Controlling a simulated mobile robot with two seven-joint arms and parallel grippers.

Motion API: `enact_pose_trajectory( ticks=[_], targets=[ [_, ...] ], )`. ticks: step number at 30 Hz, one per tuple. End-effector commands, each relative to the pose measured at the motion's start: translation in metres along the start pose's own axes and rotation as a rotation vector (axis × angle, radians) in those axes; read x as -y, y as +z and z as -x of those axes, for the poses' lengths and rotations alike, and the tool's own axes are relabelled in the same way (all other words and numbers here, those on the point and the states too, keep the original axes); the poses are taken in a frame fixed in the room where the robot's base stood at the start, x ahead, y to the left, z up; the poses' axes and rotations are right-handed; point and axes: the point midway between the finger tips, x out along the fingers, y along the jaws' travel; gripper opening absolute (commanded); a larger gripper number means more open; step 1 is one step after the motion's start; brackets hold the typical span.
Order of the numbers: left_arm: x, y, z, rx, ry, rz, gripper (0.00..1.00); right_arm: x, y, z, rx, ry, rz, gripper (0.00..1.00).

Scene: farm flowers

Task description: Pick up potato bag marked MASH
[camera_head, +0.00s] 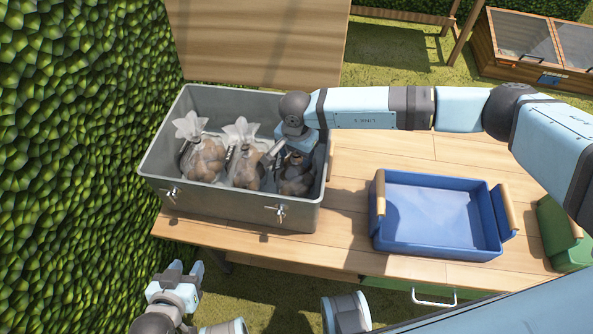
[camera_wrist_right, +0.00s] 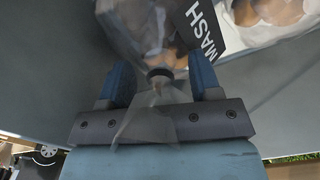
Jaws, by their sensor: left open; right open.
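Three clear bags of potatoes stand in a grey crate (camera_head: 240,212): a left bag (camera_head: 205,160), a middle bag (camera_head: 245,172) and a right bag (camera_head: 297,184). My right gripper (camera_head: 295,150) reaches down over the right bag, whose top it hides. In the right wrist view, a black tag reading MASH (camera_wrist_right: 205,32) hangs at the bag (camera_wrist_right: 145,28) in front of the gripper. The open right fingers (camera_wrist_right: 160,80) stand either side of this bag's neck and loose plastic top. My left gripper (camera_head: 184,272) is open and empty, in front of the table, away from the bags.
The crate walls rise close around the bags. A blue tray (camera_head: 435,215) with wooden handles, seemingly empty, stands right of the crate on the wooden table (camera_head: 345,205). A green container (camera_head: 565,235) is at the right edge. A hedge (camera_head: 70,130) borders the left side.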

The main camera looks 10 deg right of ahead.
Motion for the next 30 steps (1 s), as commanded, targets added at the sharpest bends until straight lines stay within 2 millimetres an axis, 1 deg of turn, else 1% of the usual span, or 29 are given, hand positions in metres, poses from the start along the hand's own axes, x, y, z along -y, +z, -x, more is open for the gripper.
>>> enact_pose_trajectory(
  ticks=[5, 6, 8, 9, 11, 12, 13, 25, 30],
  targets=[
    [0.000, 0.000, 0.000, 0.000, 0.000, 0.001, 0.43, 0.000, 0.000, 0.000, 0.000, -0.001, 0.000, 0.58],
    [0.000, 0.000, 0.000, 0.000, 0.000, 0.001, 0.43, 0.000, 0.000, 0.000, 0.000, -0.001, 0.000, 0.49],
    [0.000, 0.000, 0.000, -0.001, 0.000, 0.001, 0.43, 0.000, 0.000, 0.000, 0.000, -0.001, 0.000, 0.35],
    [0.000, 0.000, 0.000, -0.001, 0.000, 0.001, 0.43, 0.000, 0.000, 0.000, 0.000, -0.001, 0.000, 0.26],
    [0.000, -0.001, 0.000, -0.001, 0.000, 0.001, 0.43, 0.000, 0.000, 0.000, 0.000, -0.001, 0.000, 0.12],
    [0.000, -0.001, 0.000, -0.001, 0.000, 0.001, 0.43, 0.000, 0.000, 0.000, 0.000, -0.001, -0.001, 0.03],
    [0.000, -0.001, 0.000, -0.001, 0.000, 0.001, 0.43, 0.000, 0.000, 0.001, 0.000, -0.001, -0.001, 0.00],
    [0.001, -0.001, 0.001, -0.001, 0.000, -0.003, 0.43, 0.001, -0.001, 0.003, -0.001, -0.003, -0.001, 0.00],
    [0.001, -0.001, 0.001, 0.000, 0.001, -0.004, 0.43, 0.001, -0.001, 0.011, -0.002, -0.004, -0.001, 0.00]
  ],
)
